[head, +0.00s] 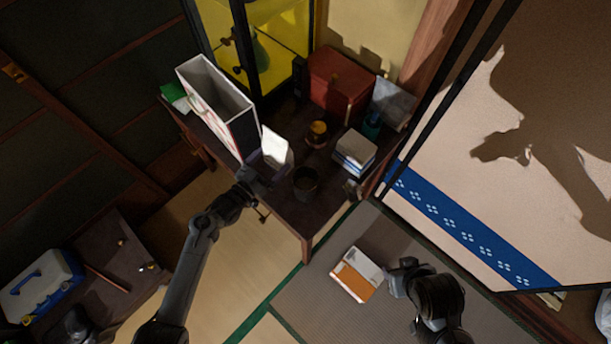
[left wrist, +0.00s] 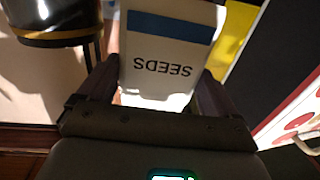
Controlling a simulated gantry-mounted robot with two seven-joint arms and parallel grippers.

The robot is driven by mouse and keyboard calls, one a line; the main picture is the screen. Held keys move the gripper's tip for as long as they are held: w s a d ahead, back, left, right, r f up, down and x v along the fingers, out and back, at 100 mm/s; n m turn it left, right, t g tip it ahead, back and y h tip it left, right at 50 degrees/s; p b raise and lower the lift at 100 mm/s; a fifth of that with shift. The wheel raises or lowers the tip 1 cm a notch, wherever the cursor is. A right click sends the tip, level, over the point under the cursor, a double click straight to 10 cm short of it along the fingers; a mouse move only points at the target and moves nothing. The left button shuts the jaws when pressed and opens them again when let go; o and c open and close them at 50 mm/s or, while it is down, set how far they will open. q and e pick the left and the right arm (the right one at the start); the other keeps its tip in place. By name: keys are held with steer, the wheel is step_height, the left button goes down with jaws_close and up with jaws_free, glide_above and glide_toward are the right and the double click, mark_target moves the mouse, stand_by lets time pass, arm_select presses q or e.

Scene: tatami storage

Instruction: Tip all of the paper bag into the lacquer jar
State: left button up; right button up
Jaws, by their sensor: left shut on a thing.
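The white paper bag (head: 275,146), with a blue band and the word SEEDS, is in my left gripper (head: 260,172). In the left wrist view the bag (left wrist: 168,45) sits between the two dark fingers, which are shut on it. The lacquer jar (head: 305,181), dark and round, stands on the table to the right of the bag. It also shows in the left wrist view as a black jar (left wrist: 52,22) with a gold band, apart from the bag. The jar's inside is too dark to tell. My right gripper (head: 396,270) is low at the right; its fingers are unclear.
The dark wooden table (head: 290,213) also holds a tall white box (head: 240,132), a small orange-topped jar (head: 317,131), stacked books (head: 354,152) and a red chest (head: 341,84). A white-and-orange book (head: 357,275) lies on the floor mat near my right gripper.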

stand_by(0.3)
step_height(320, 180, up, 5)
steer(key=p, duration=0.5)
steer(key=shift+r, duration=0.2)
